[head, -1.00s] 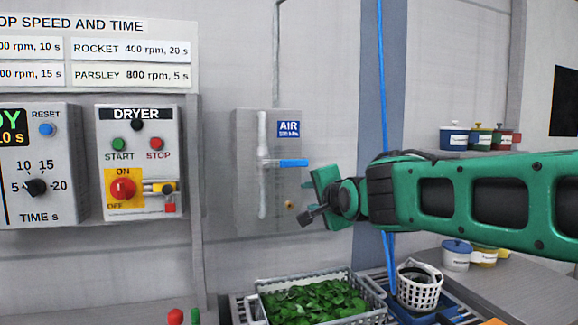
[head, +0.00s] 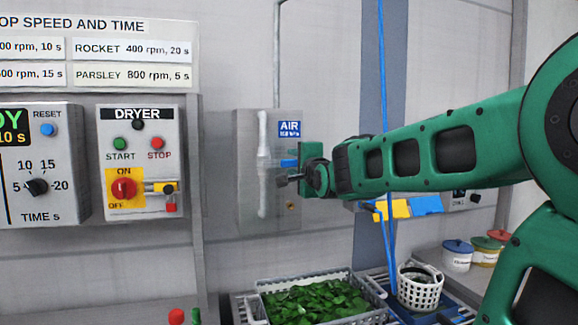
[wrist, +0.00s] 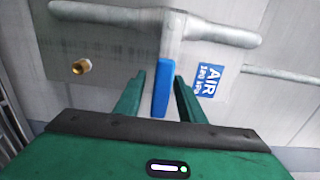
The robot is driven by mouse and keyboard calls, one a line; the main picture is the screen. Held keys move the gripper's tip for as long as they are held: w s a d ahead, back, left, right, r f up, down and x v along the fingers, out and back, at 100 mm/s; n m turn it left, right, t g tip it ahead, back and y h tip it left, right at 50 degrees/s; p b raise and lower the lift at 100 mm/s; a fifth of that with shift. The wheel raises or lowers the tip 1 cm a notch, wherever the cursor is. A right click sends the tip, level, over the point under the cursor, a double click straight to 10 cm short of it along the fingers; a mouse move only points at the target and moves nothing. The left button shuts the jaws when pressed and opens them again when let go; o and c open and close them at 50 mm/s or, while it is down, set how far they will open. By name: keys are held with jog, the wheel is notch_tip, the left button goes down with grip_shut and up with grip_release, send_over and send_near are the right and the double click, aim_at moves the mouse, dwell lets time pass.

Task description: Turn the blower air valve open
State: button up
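The blue valve handle (head: 289,163) sticks out level to the right from a grey vertical air pipe (head: 262,190), under the AIR label (head: 289,129). My gripper (head: 286,173) is at the handle and hides most of it in the head view. In the wrist view the handle (wrist: 163,72) lies between the two green fingers of my gripper (wrist: 159,80). The fingers are apart, with a gap showing on each side of the handle. The handle's base meets the pipe (wrist: 210,28) beyond the fingertips.
A brass fitting (wrist: 81,66) sits on the valve's backing plate (head: 246,215). The dryer panel (head: 140,190) is to the left. A basket of greens (head: 318,300) and a white round basket (head: 420,290) stand below. A blue hose (head: 382,100) hangs behind my arm.

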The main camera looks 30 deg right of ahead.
jog(key=shift+x, duration=1)
grip_shut()
jog(key=shift+a, duration=0.1)
